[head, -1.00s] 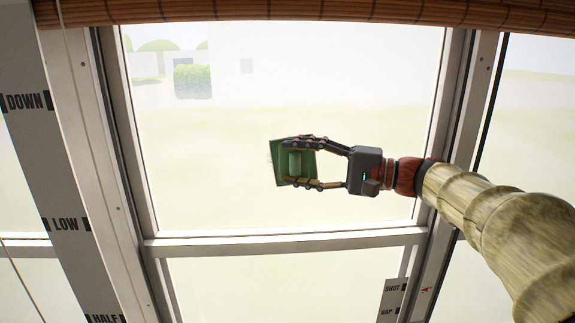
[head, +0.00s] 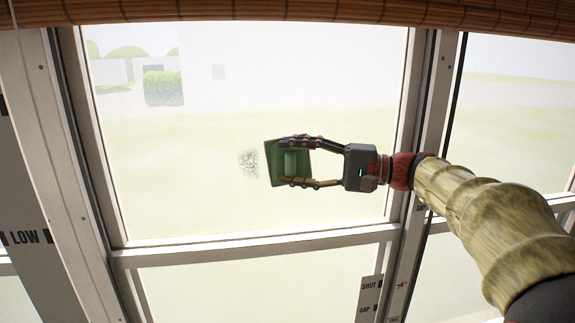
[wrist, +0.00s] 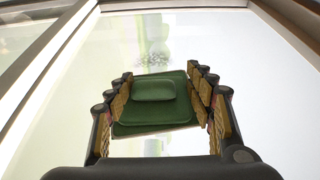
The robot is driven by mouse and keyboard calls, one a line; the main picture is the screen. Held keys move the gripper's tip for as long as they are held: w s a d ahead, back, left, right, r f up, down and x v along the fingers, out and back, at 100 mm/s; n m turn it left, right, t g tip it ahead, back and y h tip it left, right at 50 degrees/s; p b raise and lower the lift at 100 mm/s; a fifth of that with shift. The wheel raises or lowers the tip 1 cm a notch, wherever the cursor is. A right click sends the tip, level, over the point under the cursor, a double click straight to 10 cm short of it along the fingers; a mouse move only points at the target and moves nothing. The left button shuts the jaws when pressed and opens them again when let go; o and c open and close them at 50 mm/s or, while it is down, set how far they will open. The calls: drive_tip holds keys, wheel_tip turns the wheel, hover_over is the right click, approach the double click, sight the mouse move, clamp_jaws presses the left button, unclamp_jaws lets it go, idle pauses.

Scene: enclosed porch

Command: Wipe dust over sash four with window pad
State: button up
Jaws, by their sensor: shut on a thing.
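My gripper (head: 300,162) is shut on the green window pad (head: 272,165), with its fingers on either side of the pad's raised grip. The pad also shows in the wrist view (wrist: 152,107), held between both fingers. A grey speckled patch of dust (head: 250,163) is on the upper pane, just left of the pad in the head view. The dust also shows beyond the pad in the wrist view (wrist: 153,60). I cannot tell whether the pad touches the glass.
The upper sash pane (head: 190,205) has a pale frame, with a bottom rail (head: 250,247) below. A rolled bamboo blind (head: 300,12) hangs along the top.

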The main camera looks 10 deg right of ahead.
sight(238, 156)
drive_tip(key=shift+a, duration=0.1)
drive_tip(key=shift+w+a+b, duration=0.15)
drive_tip(key=shift+a+b, duration=0.85)
drive_tip(key=shift+a, duration=1.8)
drive_tip(key=shift+w+a+b, duration=0.1)
drive_tip(key=shift+a+b, duration=0.9)
drive_tip(key=shift+a, duration=1.8)
drive_tip(key=shift+r+p, duration=0.5)
drive_tip(key=shift+r, duration=0.6)
drive_tip(key=shift+s+d+f+b, duration=0.15)
drive_tip(key=shift+d+b, duration=0.1)
drive_tip(key=shift+d, duration=2.6)
drive_tip(key=shift+s+d+r+b, duration=0.1)
drive_tip(key=shift+d+b, duration=0.15)
drive_tip(key=shift+d, duration=2.6)
drive_tip(key=a+b, duration=0.3)
drive_tip(key=a, duration=0.8)
drive_tip(key=shift+w+a, duration=0.2)
drive_tip(key=shift+w, duration=0.1)
drive_tip(key=shift+s+f+b, duration=0.15)
drive_tip(key=shift+s+b, duration=0.35)
drive_tip(key=shift+s, duration=0.05)
drive_tip(key=shift+s+a+b, duration=0.1)
drive_tip(key=shift+s+b, duration=1.1)
drive_tip(key=shift+s, duration=1.15)
